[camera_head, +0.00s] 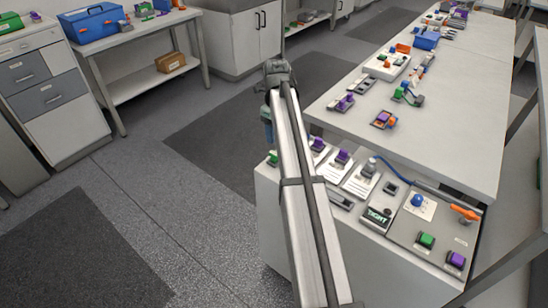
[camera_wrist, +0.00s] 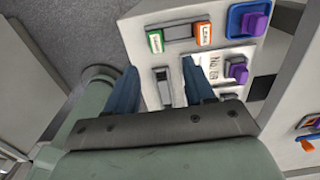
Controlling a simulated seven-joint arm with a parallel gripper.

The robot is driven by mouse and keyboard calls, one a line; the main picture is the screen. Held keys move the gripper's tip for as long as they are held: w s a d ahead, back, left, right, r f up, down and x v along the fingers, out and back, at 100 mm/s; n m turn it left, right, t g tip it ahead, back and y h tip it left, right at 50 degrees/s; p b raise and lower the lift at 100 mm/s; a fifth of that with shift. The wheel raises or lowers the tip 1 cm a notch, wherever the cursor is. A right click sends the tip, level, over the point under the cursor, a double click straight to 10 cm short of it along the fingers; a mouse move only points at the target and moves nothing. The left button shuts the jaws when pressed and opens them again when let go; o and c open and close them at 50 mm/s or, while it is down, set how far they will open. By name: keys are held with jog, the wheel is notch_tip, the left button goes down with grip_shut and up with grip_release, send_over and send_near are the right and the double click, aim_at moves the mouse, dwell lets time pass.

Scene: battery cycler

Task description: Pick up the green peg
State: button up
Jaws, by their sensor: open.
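My gripper (camera_wrist: 161,64) is open in the wrist view, with two blue fingers apart and nothing held between them. A green block (camera_wrist: 155,41) with a pale label sits on the white panel just beyond the fingertips, apart from them. An orange block (camera_wrist: 203,33) with a label stands to its right, beyond a dark slot. In the head view, a green piece (camera_head: 272,158) shows at the left edge of the lower bench, partly hidden by my arm. Another green block (camera_head: 425,240) sits on the grey panel at right. I cannot tell which one is the green peg.
Purple blocks (camera_wrist: 254,23) stand to the right in the wrist view. In the head view, a blue knob (camera_head: 417,200), an orange-handled tool (camera_head: 465,212) and a display (camera_head: 378,216) crowd the lower bench. The raised white table (camera_head: 450,130) stands behind it. Open floor lies left.

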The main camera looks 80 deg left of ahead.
aim_at(274, 153)
notch_tip(274, 153, down, 5)
jog(key=shift+r, duration=0.15)
jog(key=shift+s+f, duration=0.2)
jog(key=shift+f, duration=1.15)
jog(key=shift+s+f, duration=0.2)
jog(key=shift+f, duration=1.1)
jog(key=shift+c, duration=0.3)
grip_shut()
